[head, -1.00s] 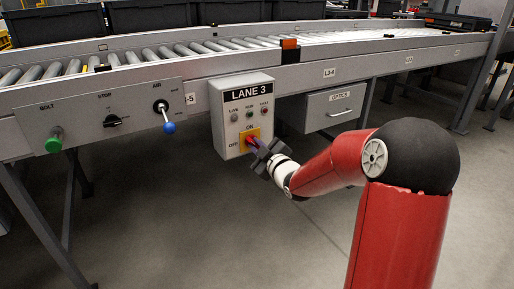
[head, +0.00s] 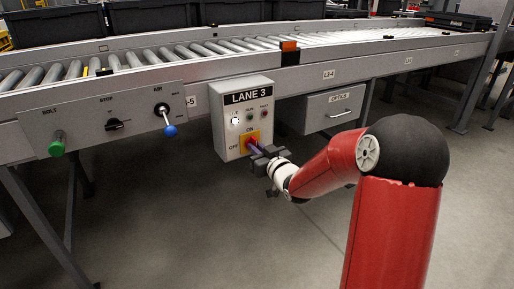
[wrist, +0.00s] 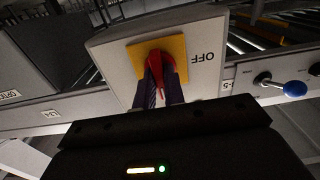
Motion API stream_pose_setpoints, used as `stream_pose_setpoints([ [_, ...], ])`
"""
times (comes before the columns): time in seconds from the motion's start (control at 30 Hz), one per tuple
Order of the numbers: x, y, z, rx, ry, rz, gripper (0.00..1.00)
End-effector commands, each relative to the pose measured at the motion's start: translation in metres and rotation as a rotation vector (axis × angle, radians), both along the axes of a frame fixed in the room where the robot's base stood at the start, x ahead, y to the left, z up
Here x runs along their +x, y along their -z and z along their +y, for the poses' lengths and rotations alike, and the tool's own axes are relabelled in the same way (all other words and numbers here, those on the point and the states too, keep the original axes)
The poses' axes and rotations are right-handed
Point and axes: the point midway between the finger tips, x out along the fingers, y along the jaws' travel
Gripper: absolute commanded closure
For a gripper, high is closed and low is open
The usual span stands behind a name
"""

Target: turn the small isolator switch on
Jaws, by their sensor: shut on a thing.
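The isolator switch is a red handle (wrist: 158,68) on a yellow plate (wrist: 142,50), low on the grey LANE 3 box (head: 243,92). ON is printed above the plate and OFF at its left in the head view. The upside-down wrist view shows the handle pointing down the picture, away from the OFF word's side, towards where ON lies hidden behind my gripper. My gripper (wrist: 160,85) is shut on the handle, a finger on each side. In the head view my gripper (head: 254,147) covers most of the handle. The LIVE lamp (head: 235,121) glows white.
Left of the box, a panel carries a green BOLT knob (head: 57,144), a black STOP selector (head: 115,125) and a blue-tipped AIR lever (head: 169,131). An OPTICS drawer (head: 335,108) is at the right. The roller conveyor (head: 150,55) runs above. The floor below is clear.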

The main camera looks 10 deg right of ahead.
Motion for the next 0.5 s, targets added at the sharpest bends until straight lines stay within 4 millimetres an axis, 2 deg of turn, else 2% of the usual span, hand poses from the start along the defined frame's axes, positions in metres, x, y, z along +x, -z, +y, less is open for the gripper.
stream_pose_setpoints([
  [0.5, -0.0004, 0.0014, 0.0000, 0.028, 0.000, 0.011, 1.00],
])
